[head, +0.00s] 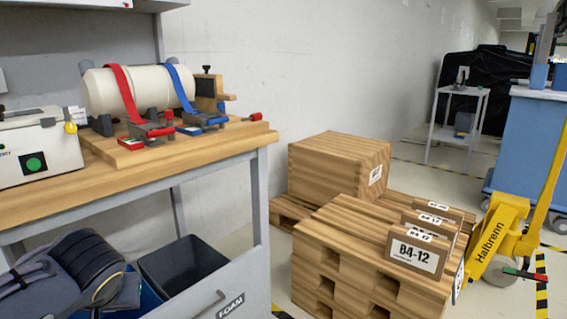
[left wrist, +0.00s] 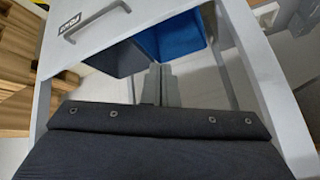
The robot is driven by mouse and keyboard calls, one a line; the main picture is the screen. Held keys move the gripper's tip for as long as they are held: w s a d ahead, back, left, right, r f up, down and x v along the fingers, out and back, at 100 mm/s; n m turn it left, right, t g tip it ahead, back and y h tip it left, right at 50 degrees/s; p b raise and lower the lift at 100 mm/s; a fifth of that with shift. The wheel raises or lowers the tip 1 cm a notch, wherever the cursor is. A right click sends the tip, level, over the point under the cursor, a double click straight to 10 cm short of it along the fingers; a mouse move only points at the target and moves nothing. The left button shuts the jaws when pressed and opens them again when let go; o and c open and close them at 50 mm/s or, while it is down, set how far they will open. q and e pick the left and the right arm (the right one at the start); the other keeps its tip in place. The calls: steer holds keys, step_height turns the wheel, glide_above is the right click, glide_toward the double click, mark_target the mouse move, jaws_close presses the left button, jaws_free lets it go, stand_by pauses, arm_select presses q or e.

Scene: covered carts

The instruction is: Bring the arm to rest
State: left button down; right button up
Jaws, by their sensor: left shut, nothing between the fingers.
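My left gripper (left wrist: 164,86) shows in the left wrist view. Its two grey fingers are together, with nothing between them. A dark cloth with metal snaps fills the foreground of that view and hides the gripper's base. The fingers appear against the gap below a dark bin (left wrist: 118,58) and a blue bin (left wrist: 180,35); I cannot tell how far off these are. I cannot make out the left gripper's fingers in the head view. My right gripper is in neither view.
The wooden workbench (head: 40,203) carries a strapped cream cylinder (head: 145,90) and a white box (head: 38,152). The FOAM panel (head: 245,285) has a handle, also seen in the left wrist view (left wrist: 95,18). Stacked pallets (head: 335,245) and a yellow pallet jack (head: 497,235) stand right.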

arm_select(q)
steer(key=s+d+f+m+h+p, duration=0.1)
steer(key=s+d+f+h, duration=0.35)
steer(key=s, duration=0.35)
steer(key=s+d+f+m+h+p, duration=0.1)
steer(key=s+d+f+h, duration=0.3)
steer(key=s, duration=0.4)
step_height(320, 180, up, 38)
steer(key=d+p, duration=0.1)
steer(key=p, duration=3.6)
steer(key=shift+d+p, duration=0.3)
steer(key=shift+p, duration=0.1)
